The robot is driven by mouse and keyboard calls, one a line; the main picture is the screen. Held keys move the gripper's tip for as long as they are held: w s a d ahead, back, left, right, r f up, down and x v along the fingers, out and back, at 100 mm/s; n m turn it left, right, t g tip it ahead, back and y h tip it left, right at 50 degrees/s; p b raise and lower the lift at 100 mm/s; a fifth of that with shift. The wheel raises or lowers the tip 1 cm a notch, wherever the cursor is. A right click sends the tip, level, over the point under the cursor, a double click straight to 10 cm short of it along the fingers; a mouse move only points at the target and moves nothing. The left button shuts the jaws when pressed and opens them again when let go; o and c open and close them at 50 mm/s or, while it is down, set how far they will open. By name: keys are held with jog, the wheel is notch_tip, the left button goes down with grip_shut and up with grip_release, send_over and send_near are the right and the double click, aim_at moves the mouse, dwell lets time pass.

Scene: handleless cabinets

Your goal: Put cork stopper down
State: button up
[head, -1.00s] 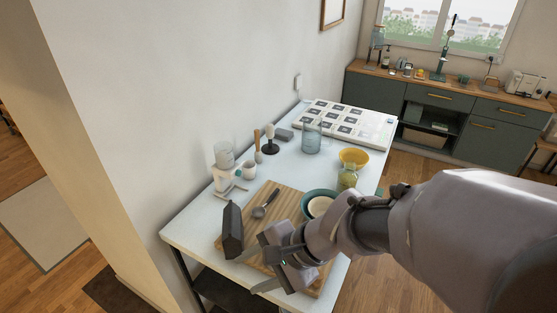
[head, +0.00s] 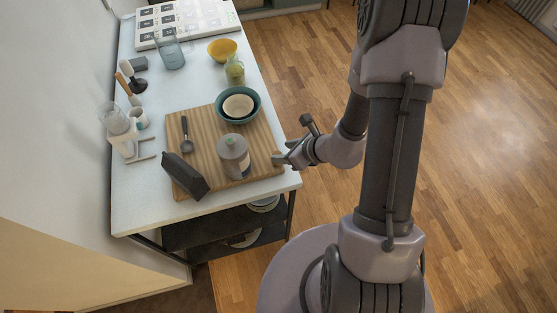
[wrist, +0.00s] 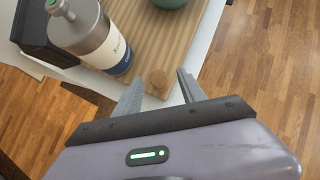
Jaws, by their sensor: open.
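The cork stopper (wrist: 157,80) is a small round light-brown piece at the near corner of the wooden cutting board (wrist: 158,45). It seems to rest on the board, but its underside is hidden. My gripper (wrist: 158,76) is open in the wrist view, one finger on each side of the cork with gaps visible. In the head view my gripper (head: 281,160) is at the right edge of the cutting board (head: 205,140), low beside the table. The cork is too small there to tell clearly.
A grey labelled bottle (head: 233,158) stands on the board left of my gripper, near a dark block-shaped object (head: 185,176). Open floor lies right of the table.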

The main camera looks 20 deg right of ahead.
jog(key=x, duration=0.2)
jog(key=shift+w+a+f, duration=0.1)
jog(key=shift+a+f, duration=0.05)
jog(key=shift+f, duration=0.1)
jog(key=x, duration=0.2)
jog(key=b+x, duration=0.1)
jog(key=x, duration=0.1)
jog(key=shift+a+f, duration=0.1)
jog(key=shift+f, duration=0.35)
jog(key=shift+w+a+f, duration=0.1)
jog(key=shift+f, duration=0.15)
jog(key=shift+r, duration=0.1)
grip_shut()
